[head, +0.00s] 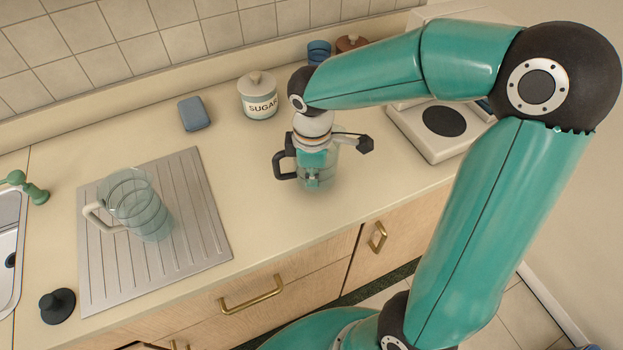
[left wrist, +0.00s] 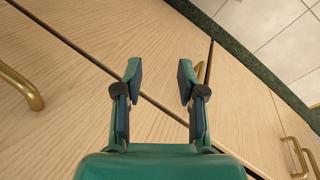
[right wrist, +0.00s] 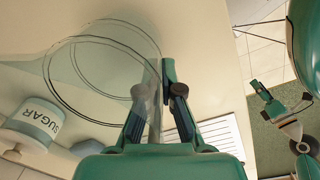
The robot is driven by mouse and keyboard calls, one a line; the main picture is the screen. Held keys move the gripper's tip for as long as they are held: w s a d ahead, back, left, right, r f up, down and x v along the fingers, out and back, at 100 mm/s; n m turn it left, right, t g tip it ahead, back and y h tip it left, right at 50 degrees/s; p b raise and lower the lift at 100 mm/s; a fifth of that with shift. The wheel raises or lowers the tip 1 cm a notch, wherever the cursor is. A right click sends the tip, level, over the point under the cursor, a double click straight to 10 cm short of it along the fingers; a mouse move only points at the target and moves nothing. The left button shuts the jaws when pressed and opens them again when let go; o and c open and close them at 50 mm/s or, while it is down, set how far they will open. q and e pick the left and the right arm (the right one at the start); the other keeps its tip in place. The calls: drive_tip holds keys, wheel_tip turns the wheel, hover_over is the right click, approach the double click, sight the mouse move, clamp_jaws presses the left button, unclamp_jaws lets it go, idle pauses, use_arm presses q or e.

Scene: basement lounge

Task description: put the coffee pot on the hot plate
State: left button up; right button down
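The coffee pot (head: 331,172) is clear glass with a dark handle on its left. It stands upright near the middle of the counter; I cannot tell whether its base touches the top. My right gripper (head: 313,172) reaches down onto it from above. In the right wrist view its fingers (right wrist: 158,82) are close together on the glass wall of the pot (right wrist: 100,75), one seen through the glass. The hot plate (head: 443,121) is a dark disc on a white appliance, bare, to the right. My left gripper (left wrist: 159,75) is open and empty, before the cupboard fronts.
A glass jug with a pale handle (head: 140,207) stands on the ridged drainboard (head: 205,245) at left. The sugar jar (head: 258,98), a blue-grey box (head: 194,114) and a blue cup (head: 319,50) are behind. A dark stopper (head: 57,306) lies near the sink.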

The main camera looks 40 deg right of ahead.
drive_tip(key=shift+f, duration=0.95)
drive_tip(key=shift+f, duration=0.15)
drive_tip(key=c, duration=1.3)
unclamp_jaws()
